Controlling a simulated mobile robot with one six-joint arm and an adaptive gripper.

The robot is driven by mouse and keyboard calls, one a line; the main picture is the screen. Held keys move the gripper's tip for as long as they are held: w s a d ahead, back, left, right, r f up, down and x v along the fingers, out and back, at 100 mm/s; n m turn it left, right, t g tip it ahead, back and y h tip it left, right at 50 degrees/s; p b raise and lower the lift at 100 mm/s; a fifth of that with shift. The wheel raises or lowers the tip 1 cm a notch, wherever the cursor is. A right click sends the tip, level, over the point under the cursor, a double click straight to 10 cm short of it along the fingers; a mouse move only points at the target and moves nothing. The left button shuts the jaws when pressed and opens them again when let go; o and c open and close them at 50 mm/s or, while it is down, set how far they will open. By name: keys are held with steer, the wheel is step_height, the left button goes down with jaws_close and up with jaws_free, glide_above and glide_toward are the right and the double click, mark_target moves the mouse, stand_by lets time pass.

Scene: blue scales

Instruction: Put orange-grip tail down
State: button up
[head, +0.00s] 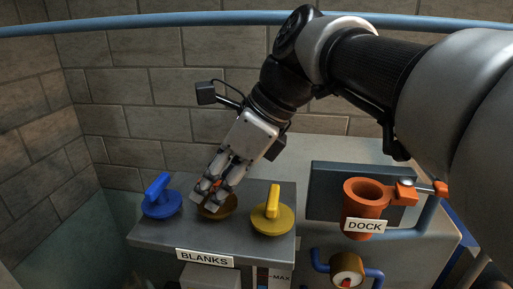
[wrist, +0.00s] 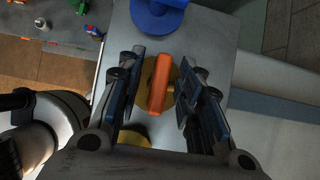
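The orange-grip tail is a brown-gold disc (head: 222,211) with an upright orange grip, in the middle of the grey BLANKS shelf (head: 160,237). In the wrist view its orange grip (wrist: 159,84) stands between my fingers, with the disc partly showing beneath. My gripper (head: 208,194) is over it, pointing down. In the wrist view my gripper (wrist: 160,88) is open, with a gap on each side of the grip. In the head view my fingers hide most of the grip.
A blue-handled blue disc (head: 160,204) stands to the left and a yellow one (head: 272,218) to the right. An orange DOCK cup (head: 365,204) is mounted further right, above a round dial (head: 347,267) with blue pipes. A brick wall (head: 150,122) rises behind.

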steer(key=shift+d+r, duration=0.1)
steer(key=shift+r, duration=0.25)
steer(key=p+v, duration=0.2)
steer(key=v, duration=0.9)
steer(key=shift+d+r, duration=0.15)
steer(key=shift+r, duration=0.1)
